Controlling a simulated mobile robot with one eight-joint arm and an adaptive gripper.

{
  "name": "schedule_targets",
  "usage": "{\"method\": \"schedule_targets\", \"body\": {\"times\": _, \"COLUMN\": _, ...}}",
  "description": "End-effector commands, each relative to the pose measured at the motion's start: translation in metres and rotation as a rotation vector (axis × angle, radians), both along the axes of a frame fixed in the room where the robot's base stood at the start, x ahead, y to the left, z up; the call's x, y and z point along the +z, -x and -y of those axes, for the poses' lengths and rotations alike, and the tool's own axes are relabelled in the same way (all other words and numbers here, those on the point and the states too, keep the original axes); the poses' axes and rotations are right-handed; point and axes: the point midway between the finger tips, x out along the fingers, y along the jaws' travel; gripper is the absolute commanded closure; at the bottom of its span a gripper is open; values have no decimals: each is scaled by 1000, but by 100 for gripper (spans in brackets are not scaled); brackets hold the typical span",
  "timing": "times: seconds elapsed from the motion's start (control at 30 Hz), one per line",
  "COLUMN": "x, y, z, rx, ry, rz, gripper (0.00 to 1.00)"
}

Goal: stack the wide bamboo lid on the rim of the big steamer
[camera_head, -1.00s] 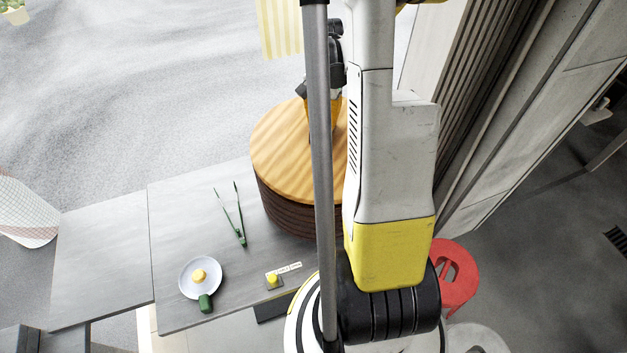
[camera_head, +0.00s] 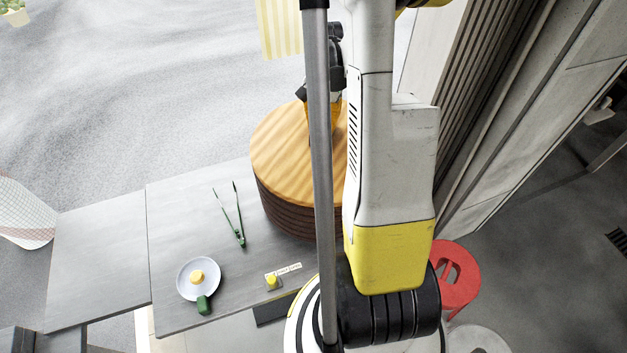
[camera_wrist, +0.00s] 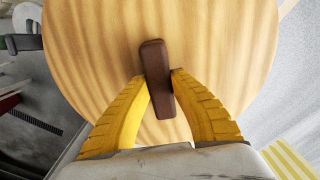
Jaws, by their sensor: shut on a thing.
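The wide bamboo lid (camera_head: 285,150) is a round, light wooden disc at the top of the dark brown big steamer (camera_head: 288,215) in the head view. Its outline lines up closely with the steamer's; full contact all round cannot be seen, since my arm covers the right side. In the wrist view the lid (camera_wrist: 215,50) fills most of the picture, with a dark brown bar handle (camera_wrist: 157,75) across its middle. My gripper (camera_wrist: 158,82) has its yellow fingers shut on this handle, one on each side. In the head view my gripper is mostly hidden behind my own column.
On the grey table (camera_head: 100,250) left of the steamer lie dark green tongs (camera_head: 232,215), a white plate (camera_head: 198,278) with a yellow item, a green object (camera_head: 204,304) and a small yellow piece (camera_head: 271,281) by a label strip. A red stool (camera_head: 458,275) stands at right.

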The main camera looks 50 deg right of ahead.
Motion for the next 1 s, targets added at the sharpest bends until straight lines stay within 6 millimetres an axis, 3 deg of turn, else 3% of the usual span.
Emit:
{"method": "schedule_targets", "body": {"times": 0.43, "x": -8, "y": 0, "z": 0, "rx": 0, "ry": 0, "rz": 0, "gripper": 100}}
{"method": "schedule_targets", "body": {"times": 0.47, "x": -8, "y": 0, "z": 0, "rx": 0, "ry": 0, "rz": 0, "gripper": 71}}
{"method": "schedule_targets", "body": {"times": 0.5, "x": -7, "y": 0, "z": 0, "rx": 0, "ry": 0, "rz": 0, "gripper": 59}}
{"method": "schedule_targets", "body": {"times": 0.53, "x": -7, "y": 0, "z": 0, "rx": 0, "ry": 0, "rz": 0, "gripper": 53}}
{"method": "schedule_targets", "body": {"times": 1.0, "x": -6, "y": 0, "z": 0, "rx": 0, "ry": 0, "rz": 0, "gripper": 53}}
